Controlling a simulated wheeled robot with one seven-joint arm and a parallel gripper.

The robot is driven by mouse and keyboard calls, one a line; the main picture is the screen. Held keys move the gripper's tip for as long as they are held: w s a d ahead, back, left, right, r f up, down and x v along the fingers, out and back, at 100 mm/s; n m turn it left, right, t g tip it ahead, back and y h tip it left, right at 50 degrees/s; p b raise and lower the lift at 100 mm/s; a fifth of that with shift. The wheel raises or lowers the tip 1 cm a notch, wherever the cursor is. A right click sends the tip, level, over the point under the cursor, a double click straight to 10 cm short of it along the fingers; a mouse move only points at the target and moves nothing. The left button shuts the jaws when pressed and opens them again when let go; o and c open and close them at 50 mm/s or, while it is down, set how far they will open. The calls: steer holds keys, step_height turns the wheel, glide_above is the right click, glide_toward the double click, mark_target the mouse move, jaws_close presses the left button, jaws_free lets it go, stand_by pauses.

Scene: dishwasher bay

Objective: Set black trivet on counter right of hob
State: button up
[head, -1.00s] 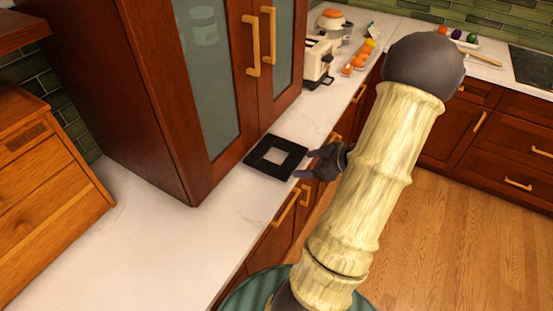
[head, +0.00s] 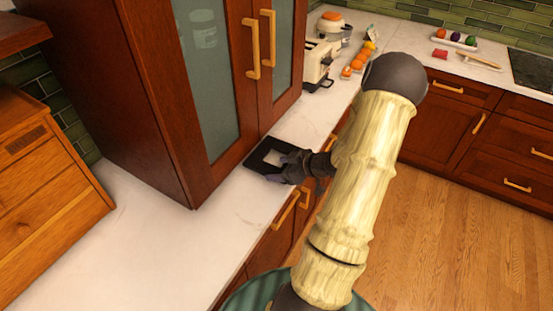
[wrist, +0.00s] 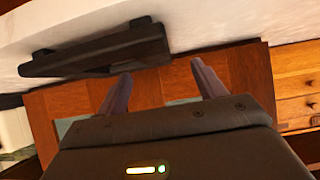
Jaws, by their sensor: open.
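The black trivet (head: 258,158) is a flat square with a square hole, lying on the white counter by the foot of the wooden cabinet. In the wrist view the trivet (wrist: 97,52) is a dark slab ahead of the fingers, its face seen at a low angle. My gripper (head: 275,172) is open at the trivet's right side, its fingers covering part of it. In the wrist view the jaws of my gripper (wrist: 160,72) are apart with nothing between them; whether a finger touches the trivet is unclear. The hob (head: 532,68) is at the far right.
The tall glass-doored cabinet (head: 160,100) stands close behind the trivet. A toaster (head: 318,62) and several orange fruits (head: 352,67) are farther along this counter. On the far counter left of the hob are a red item (head: 440,53), a wooden utensil (head: 480,60) and a tray (head: 455,42).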

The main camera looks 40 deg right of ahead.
mark_target(267, 168)
steer(key=shift+w+a+f, duration=0.25)
steer(key=shift+w+f, duration=0.1)
steer(key=shift+w, duration=0.15)
steer(key=shift+d+p+x, duration=0.2)
steer(key=shift+p+x, duration=0.05)
steer(key=shift+x, duration=1.1)
steer(key=shift+d+p+x, duration=0.2)
steer(key=shift+p+x, duration=0.05)
steer(key=shift+x, duration=1.05)
steer(key=shift+f, duration=0.1)
steer(key=shift+w, duration=0.1)
steer(key=shift+c, duration=0.4)
steer(key=c, duration=1.4)
steer(key=shift+r, duration=0.2)
